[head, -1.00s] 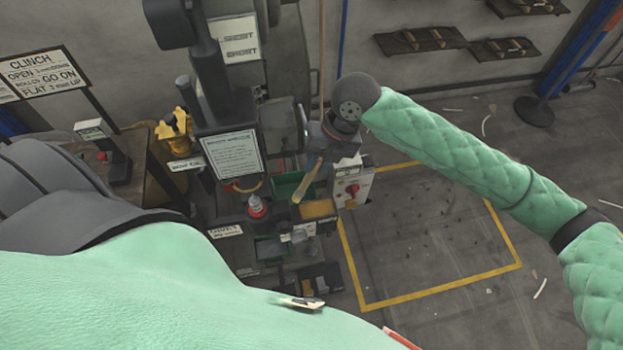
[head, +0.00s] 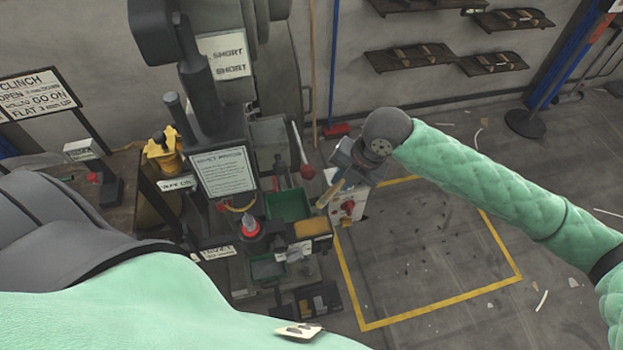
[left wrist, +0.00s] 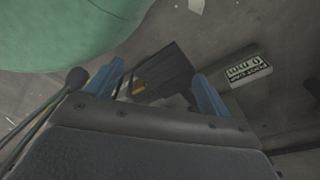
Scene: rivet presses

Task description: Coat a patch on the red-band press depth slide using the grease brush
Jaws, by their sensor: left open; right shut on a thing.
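My right gripper (head: 343,177) is in the head view, right of the press, and is shut on the grease brush (head: 330,193). The brush's pale wooden handle slants down to the left; its bristle end is hard to make out. The dark press (head: 205,95) stands left of centre with a notice board on its front. I cannot make out a red band on it or tell which part is the depth slide.
A control box with a red knob (head: 348,207) stands beside the brush. The yellow-outlined floor (head: 420,250) at the right is clear apart from small scraps.

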